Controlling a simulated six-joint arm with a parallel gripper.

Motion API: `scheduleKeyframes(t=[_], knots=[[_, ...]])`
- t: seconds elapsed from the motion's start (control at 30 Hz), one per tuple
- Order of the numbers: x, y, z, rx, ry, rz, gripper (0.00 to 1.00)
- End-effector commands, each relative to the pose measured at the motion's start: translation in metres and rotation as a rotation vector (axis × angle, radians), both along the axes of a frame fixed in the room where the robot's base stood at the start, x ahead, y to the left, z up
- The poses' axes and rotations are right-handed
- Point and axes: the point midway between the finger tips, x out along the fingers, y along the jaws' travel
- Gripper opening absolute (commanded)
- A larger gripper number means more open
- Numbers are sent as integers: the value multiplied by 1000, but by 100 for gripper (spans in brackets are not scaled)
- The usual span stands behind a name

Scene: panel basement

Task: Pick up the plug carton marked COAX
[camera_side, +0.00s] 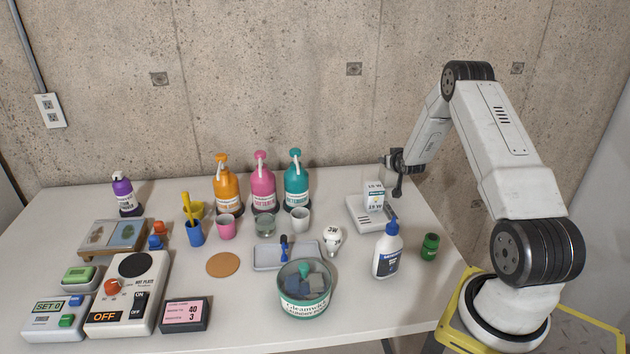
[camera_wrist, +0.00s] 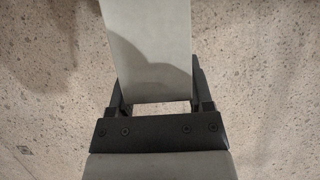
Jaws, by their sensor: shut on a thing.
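My gripper (camera_wrist: 158,108) is shut on a pale grey box-like carton (camera_wrist: 150,45), which fills the upper middle of the wrist view. No marking shows on its visible face, so I cannot tell whether it reads COAX. In the side view my gripper (camera_side: 398,178) is above the table's right part near the wall, and only a small pale part of the held thing seems to show at its left. A white carton (camera_side: 374,196) with small "W" lettering appears at the white device with a flat top (camera_side: 362,217), just below and left of my gripper. I see no COAX marking.
A white glue bottle (camera_side: 388,254) and a green jar (camera_side: 429,247) stand in front of the device. A grey tray (camera_side: 262,262), a round tub (camera_side: 304,309) and a hot plate (camera_side: 128,300) lie further left.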

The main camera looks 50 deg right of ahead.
Motion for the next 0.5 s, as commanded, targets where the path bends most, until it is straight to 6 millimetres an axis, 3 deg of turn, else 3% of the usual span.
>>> scheduleKeyframes(t=[0.37, 0.5], knots=[[0, 0, 33, -4, -3, 0, 0], [-9, 8, 47, -4, -3, -1, 0]])
